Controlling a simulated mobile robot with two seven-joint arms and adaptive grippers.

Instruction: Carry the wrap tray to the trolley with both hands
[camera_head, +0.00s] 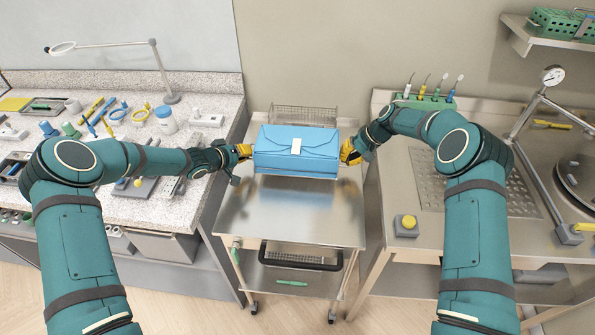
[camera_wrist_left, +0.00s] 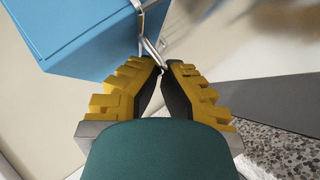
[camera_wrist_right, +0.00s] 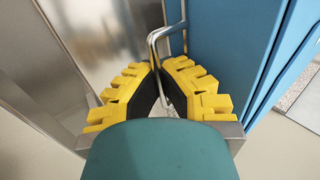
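The wrap tray (camera_head: 296,163) is a blue wrapped box with a pale label on its front. In the head view it appears level over the back half of the steel trolley (camera_head: 290,212). I cannot tell whether its underside touches the trolley top. My left gripper (camera_head: 245,151) is at its left end, shut on a thin metal handle (camera_wrist_left: 150,48) beside the blue side in the left wrist view. My right gripper (camera_head: 349,152) is at its right end, with its fingertips closed around the other metal handle (camera_wrist_right: 157,40) in the right wrist view.
A wire basket (camera_head: 304,115) stands behind the tray. A speckled counter (camera_head: 165,208) with tools and a lamp (camera_head: 165,75) is on the left. A steel bench (camera_head: 440,235) with a yellow button (camera_head: 408,222) is on the right. The trolley's front half is bare.

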